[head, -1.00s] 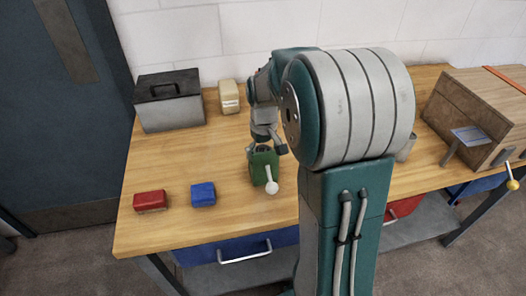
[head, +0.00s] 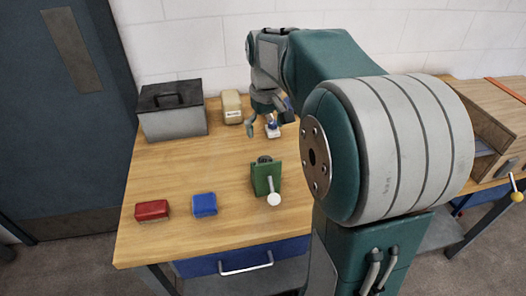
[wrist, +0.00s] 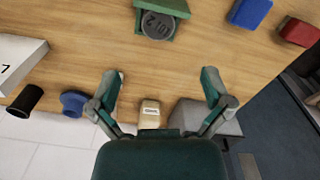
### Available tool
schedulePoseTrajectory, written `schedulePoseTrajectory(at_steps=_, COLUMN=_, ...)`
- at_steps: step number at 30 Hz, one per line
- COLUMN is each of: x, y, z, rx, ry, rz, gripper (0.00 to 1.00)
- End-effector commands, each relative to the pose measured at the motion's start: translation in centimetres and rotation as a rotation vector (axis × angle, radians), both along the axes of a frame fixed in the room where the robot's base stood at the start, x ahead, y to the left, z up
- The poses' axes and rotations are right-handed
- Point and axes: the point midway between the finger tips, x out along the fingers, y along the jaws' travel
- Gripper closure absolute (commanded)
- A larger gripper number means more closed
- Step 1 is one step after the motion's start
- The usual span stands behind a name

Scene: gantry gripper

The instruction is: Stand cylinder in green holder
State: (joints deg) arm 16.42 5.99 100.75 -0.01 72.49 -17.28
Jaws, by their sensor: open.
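The green holder (head: 274,176) stands on the workbench, with a pale lever and round knob at its front. A grey cylinder (wrist: 158,25) with marks on its round end sits in the holder in the wrist view, seen end-on. Its dark top (head: 264,159) shows above the holder in the head view. My gripper (head: 269,124) is behind the holder, apart from it, fingers spread. In the wrist view, my gripper (wrist: 162,77) has bare wood between its open fingertips. The holder (wrist: 178,7) is cut by the top edge there.
A red block (head: 152,210) and blue block (head: 204,205) lie left of the holder. A grey toolbox (head: 172,115) and beige box (head: 232,107) stand behind. A blue round item (wrist: 75,103) and black cup-like item (wrist: 27,97) are near the wall. The bench's left middle is clear.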

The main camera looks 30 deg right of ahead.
Motion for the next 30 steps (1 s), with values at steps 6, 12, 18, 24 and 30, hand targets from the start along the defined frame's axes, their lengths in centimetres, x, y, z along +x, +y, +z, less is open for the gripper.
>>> schedulePoseTrajectory(at_steps=6, x=-4.4, y=4.1, z=2.2, rx=-0.024, ry=-0.117, rz=0.002, gripper=0.00)
schedulePoseTrajectory(at_steps=12, x=-9.5, y=7.8, z=2.7, rx=-0.031, ry=-0.245, rz=-0.001, gripper=0.00)
schedulePoseTrajectory(at_steps=18, x=-14.5, y=10.5, z=1.7, rx=-0.019, ry=-0.370, rz=-0.006, gripper=0.00)
schedulePoseTrajectory(at_steps=24, x=-17.8, y=12.0, z=0.2, rx=0.002, ry=-0.460, rz=-0.010, gripper=0.00)
schedulePoseTrajectory(at_steps=30, x=-18.5, y=12.2, z=-0.3, rx=0.008, ry=-0.480, rz=-0.014, gripper=0.00)
